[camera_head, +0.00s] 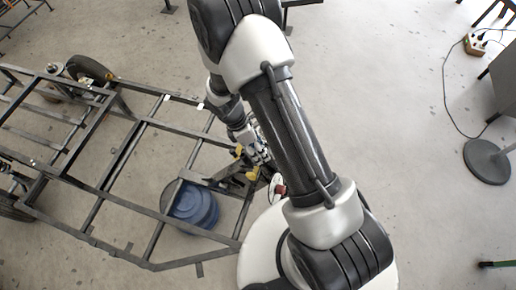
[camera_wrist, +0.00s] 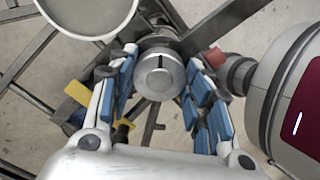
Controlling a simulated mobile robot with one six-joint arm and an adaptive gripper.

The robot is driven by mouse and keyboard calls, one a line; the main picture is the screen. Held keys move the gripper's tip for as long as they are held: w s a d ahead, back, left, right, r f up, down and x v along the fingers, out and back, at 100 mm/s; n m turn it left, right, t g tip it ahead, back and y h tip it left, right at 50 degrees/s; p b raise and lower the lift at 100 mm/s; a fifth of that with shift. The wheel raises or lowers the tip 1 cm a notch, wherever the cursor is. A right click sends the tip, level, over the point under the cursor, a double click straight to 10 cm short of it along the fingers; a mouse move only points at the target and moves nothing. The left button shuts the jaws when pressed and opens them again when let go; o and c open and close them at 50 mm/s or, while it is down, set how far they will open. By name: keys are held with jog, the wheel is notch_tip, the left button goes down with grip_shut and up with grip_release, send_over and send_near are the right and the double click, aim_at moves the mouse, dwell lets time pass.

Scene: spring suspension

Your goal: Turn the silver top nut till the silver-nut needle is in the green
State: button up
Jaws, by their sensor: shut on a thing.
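The silver top nut (camera_wrist: 158,78) is in the middle of the wrist view, a round metal cap with a dark line on its face. My gripper (camera_wrist: 162,62) has its blue-padded fingers on either side of the nut and is shut on it. In the head view my gripper (camera_head: 256,152) is at the frame's near right corner, and the nut cannot be made out. At the right of the wrist view is a grey round housing (camera_wrist: 262,85) with a dark red face and a short white line. Its face is cut off; no green shows in the visible part.
A dark metal chassis frame (camera_head: 120,160) spans the left, with a blue drum (camera_head: 195,208) inside it. A pale round disc (camera_wrist: 88,12) is close at upper left in the wrist view. Yellow parts (camera_wrist: 85,94) are beside my left finger.

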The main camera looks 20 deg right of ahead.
jog(key=o, duration=1.1)
jog(key=shift+c, duration=0.2)
jog(key=v, duration=1.2)
jog(key=shift+r, duration=0.1)
notch_tip(320, 180, up, 8)
jog(key=s+d+m+t+y+b, duration=0.1)
jog(key=s+d+m+t+b, duration=0.1)
jog(key=m, duration=0.2)
jog(key=s+d+r+m+t+y+b, duration=0.1)
jog(key=s+r+m+t+b, duration=0.1)
jog(key=s+r+m, duration=0.3)
jog(key=s+d+r+m+t+y+b, duration=0.1)
jog(key=s+r+m+t, duration=0.2)
jog(key=s+r+m, duration=0.3)
jog(key=s+m, duration=0.3)
jog(key=s, duration=0.1)
jog(key=shift+s+d+y+b, duration=0.2)
jog(key=shift+s+y+b, duration=0.2)
